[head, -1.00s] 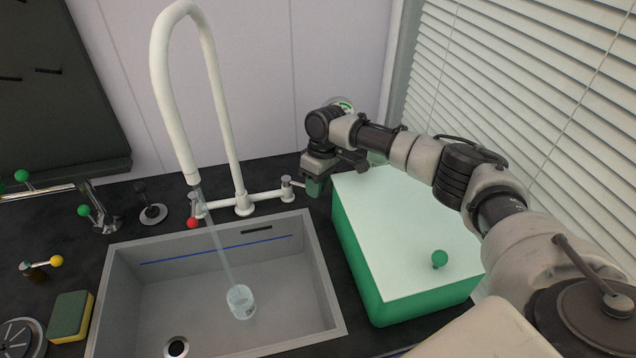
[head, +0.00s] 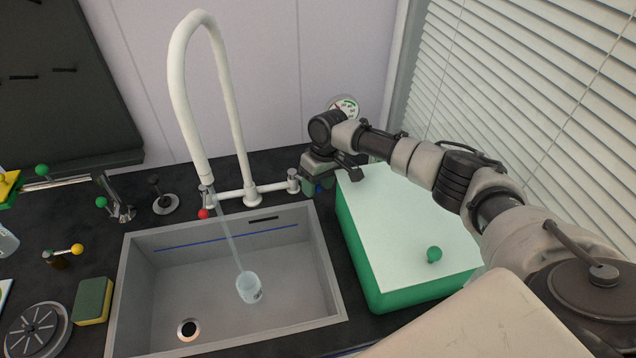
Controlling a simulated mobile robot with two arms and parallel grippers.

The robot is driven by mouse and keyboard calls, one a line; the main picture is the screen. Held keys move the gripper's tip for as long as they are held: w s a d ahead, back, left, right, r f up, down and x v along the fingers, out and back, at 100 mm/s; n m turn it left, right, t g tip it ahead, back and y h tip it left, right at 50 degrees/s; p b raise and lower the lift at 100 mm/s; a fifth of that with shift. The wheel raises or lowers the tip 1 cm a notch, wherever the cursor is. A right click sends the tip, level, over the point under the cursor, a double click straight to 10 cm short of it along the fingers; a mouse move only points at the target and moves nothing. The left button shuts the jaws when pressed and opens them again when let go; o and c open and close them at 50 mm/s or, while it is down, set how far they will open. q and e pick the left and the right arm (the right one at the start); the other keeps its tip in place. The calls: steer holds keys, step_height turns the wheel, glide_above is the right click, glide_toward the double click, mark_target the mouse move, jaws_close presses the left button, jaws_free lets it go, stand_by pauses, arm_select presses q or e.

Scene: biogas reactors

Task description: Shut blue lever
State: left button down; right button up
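The white tap (head: 252,196) stands behind the grey sink (head: 330,285). My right gripper (head: 319,186) is at the crossbar's right end. A small blue spot, probably the blue lever's knob (head: 319,188), shows at its fingertips and is mostly hidden. I cannot tell whether the fingers are closed on it. My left gripper is out of view.
A green box with a pale top (head: 400,220) stands right of the sink, under my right arm. A sponge (head: 92,301), a yellow-knobbed valve (head: 76,250) and a round drain-like disc (head: 38,330) are on the left counter. A pressure gauge (head: 346,105) is behind my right wrist.

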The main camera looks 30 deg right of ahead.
step_height(320, 180, up, 11)
steer(key=d+b, duration=0.1)
steer(key=d, duration=0.1)
steer(key=shift+w+f+b, duration=0.2)
steer(key=shift+b, duration=0.15)
steer(key=shift+o, duration=0.9)
